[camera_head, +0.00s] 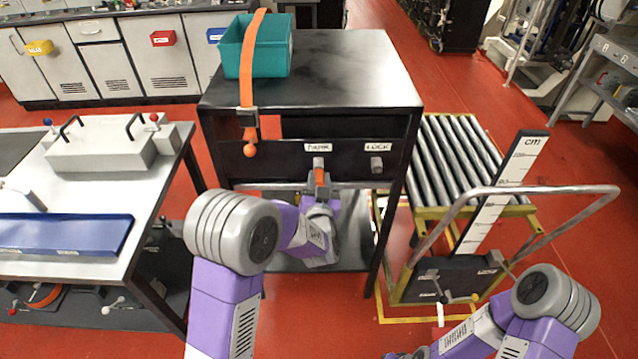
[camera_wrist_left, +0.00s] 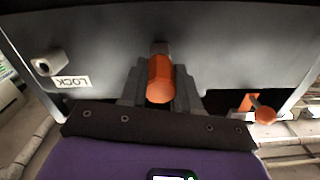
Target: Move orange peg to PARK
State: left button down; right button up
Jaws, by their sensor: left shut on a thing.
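The orange peg (camera_wrist_left: 159,80) is between the fingers of my left gripper (camera_wrist_left: 158,88), which is shut on it. In the head view the peg (camera_head: 320,178) shows just below the grey PARK socket (camera_head: 318,163) on the front of the black cabinet. In the wrist view its far end meets or overlaps that socket (camera_wrist_left: 160,47); I cannot tell whether it is inserted. The PARK label (camera_head: 317,147) is above the socket. The LOCK socket (camera_head: 376,164) is to the right, with no peg in it, under its label (camera_head: 377,147). My right gripper is not in view.
A white table (camera_head: 165,190) stands left. A roller conveyor (camera_head: 460,160) and trolley with handrail (camera_head: 560,190) stand right.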

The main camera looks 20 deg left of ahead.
pick_arm(q)
jog(key=shift+w+a, duration=0.1)
jog(key=shift+w, duration=0.25)
jog(key=c, duration=0.7)
grip_release()
jog(key=shift+c, duration=0.2)
jog(key=shift+s, duration=0.15)
jog(key=p+v, duration=0.1)
jog(key=v, duration=0.6)
jog(key=shift+s, duration=0.2)
